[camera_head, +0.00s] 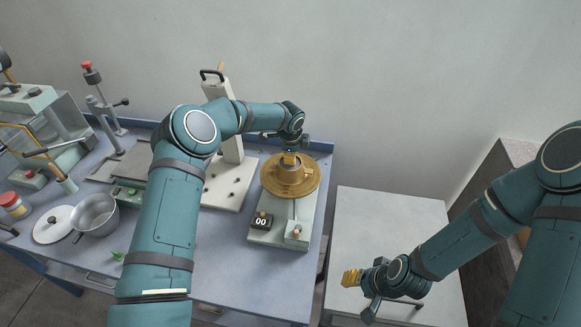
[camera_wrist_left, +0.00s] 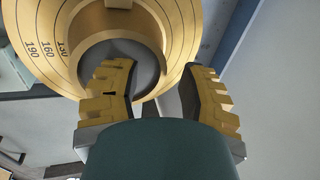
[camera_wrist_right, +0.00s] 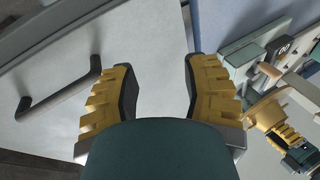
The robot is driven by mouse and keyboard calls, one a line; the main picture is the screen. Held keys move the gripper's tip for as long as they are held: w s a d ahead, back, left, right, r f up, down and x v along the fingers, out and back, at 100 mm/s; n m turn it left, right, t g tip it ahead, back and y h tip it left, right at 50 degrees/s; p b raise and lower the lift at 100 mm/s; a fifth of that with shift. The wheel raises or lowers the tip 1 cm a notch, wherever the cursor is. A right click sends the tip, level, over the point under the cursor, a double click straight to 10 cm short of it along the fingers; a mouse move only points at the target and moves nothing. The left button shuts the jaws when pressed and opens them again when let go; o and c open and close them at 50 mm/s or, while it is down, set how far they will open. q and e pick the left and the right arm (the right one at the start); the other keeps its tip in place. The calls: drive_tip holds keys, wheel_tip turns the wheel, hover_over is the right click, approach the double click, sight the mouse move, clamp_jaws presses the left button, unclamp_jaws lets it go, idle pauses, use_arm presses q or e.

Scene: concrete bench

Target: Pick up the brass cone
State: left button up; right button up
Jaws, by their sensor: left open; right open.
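The brass cone (camera_wrist_left: 110,23) appears as a curved brass wall with a grey middle, on a round brass plate (camera_wrist_left: 42,50) marked with rings and numbers, in the left wrist view. In the head view the brass plate (camera_head: 273,184) tops a pale machine at the bench's right end. My left gripper (camera_wrist_left: 160,90) is open over the plate, its fingertips close to the cone; whether they touch it I cannot tell. In the head view my left arm's end partly hides the cone. My right gripper (camera_head: 350,277) is open and empty above the white surface at right.
A counter reading 00 (camera_head: 261,221) sits on the machine's base. A tall white stand (camera_head: 228,145) is left of the plate. A pot (camera_head: 96,213), a white lid (camera_head: 52,224) and a red-capped jar (camera_head: 14,203) are at left.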

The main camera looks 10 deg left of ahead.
use_arm(q)
drive_tip(key=shift+x, duration=0.85)
clamp_jaws()
